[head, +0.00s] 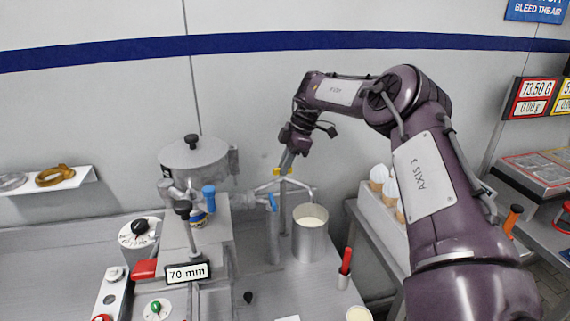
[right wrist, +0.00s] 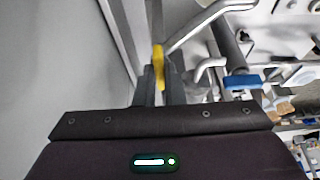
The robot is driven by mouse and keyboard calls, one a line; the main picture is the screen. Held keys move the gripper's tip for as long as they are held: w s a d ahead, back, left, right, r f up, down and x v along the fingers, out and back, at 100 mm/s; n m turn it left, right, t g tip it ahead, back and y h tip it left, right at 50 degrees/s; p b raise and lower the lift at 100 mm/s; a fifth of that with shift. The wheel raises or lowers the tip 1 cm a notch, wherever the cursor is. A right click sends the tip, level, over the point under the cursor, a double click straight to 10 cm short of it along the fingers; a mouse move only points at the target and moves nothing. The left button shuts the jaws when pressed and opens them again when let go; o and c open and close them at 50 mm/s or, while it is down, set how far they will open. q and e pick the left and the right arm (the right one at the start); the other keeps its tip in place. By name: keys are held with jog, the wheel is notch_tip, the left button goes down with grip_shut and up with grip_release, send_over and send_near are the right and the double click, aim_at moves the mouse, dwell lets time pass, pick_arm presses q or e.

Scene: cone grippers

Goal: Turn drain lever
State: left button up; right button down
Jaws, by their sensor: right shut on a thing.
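A yellow lever (head: 283,171) sits on the metal pipework (head: 264,187) above a metal cup, and I take it to be the drain lever. My right gripper (head: 285,165) reaches down to it from above and is shut on it. In the right wrist view the yellow lever (right wrist: 158,66) shows upright between the fingertips (right wrist: 158,78), with pipes right behind it. A blue lever (head: 272,202) hangs on the pipework just left of the gripper; it also shows in the right wrist view (right wrist: 243,82). My left gripper is not in view.
The metal cup (head: 311,240) with pale liquid stands under a spout. A lidded metal vessel (head: 193,160), a 70 mm sign (head: 187,272) and a blue handle (head: 208,192) are on the left. A red-handled tool (head: 346,262) stands at the right. The wall is close behind.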

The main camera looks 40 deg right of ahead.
dwell(0.5)
jog(key=c, duration=1.5)
grip_release()
jog(key=shift+d, duration=0.1)
jog(key=shift+r, duration=0.1)
jog(key=shift+d+r, duration=0.15)
jog(key=shift+r, duration=0.2)
jog(key=b+v, duration=0.1)
jog(key=v, duration=0.6)
jog(key=shift+f, duration=0.15)
